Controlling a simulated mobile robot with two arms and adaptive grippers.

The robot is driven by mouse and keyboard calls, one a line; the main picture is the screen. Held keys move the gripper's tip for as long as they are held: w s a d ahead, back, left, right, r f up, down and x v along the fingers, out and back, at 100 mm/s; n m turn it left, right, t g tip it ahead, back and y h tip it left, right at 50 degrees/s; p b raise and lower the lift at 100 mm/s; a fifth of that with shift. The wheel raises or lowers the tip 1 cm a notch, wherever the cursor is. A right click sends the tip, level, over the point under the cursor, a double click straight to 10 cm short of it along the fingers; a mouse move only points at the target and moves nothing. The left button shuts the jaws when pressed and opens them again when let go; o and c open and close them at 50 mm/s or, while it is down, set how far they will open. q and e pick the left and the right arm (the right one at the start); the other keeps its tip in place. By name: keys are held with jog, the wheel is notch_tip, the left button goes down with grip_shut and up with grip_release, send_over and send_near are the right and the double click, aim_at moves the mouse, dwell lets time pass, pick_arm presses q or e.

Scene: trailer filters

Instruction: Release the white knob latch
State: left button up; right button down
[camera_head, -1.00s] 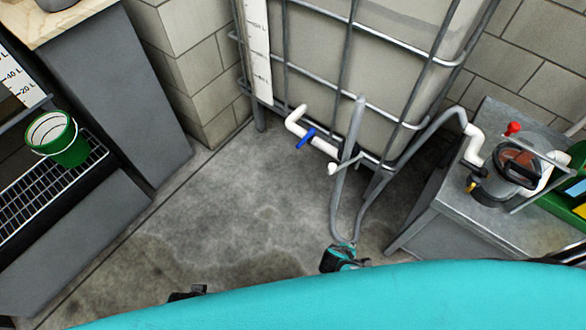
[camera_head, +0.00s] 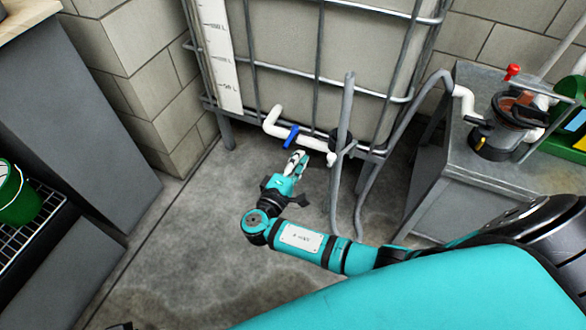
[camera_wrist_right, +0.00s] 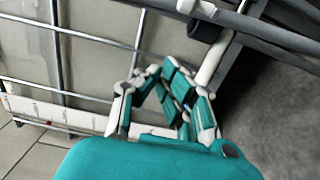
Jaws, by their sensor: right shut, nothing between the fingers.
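A small white knob (camera_head: 331,159) shows at the right end of the white pipe (camera_head: 308,142), low on the front of the caged tank. A blue lever (camera_head: 291,137) sits on the same pipe. My right gripper (camera_head: 296,158) is shut and empty, just below the pipe and left of the knob. I cannot tell whether it touches the pipe. In the right wrist view the closed fingers (camera_wrist_right: 163,66) point toward the tank, and a white fitting (camera_wrist_right: 197,8) lies above and right of them.
A grey hose (camera_head: 342,120) rises close to the right of the gripper. A metal table (camera_head: 455,145) with a filter pot (camera_head: 500,130) stands at right. A green bucket (camera_head: 18,200) sits on a grate at left. The concrete floor (camera_head: 190,235) between is clear.

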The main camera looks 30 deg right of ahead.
jog(key=shift+s+d, duration=0.2)
jog(key=shift+d, duration=1.1)
jog(key=shift+s+d, duration=0.15)
jog(key=shift+d, duration=1.1)
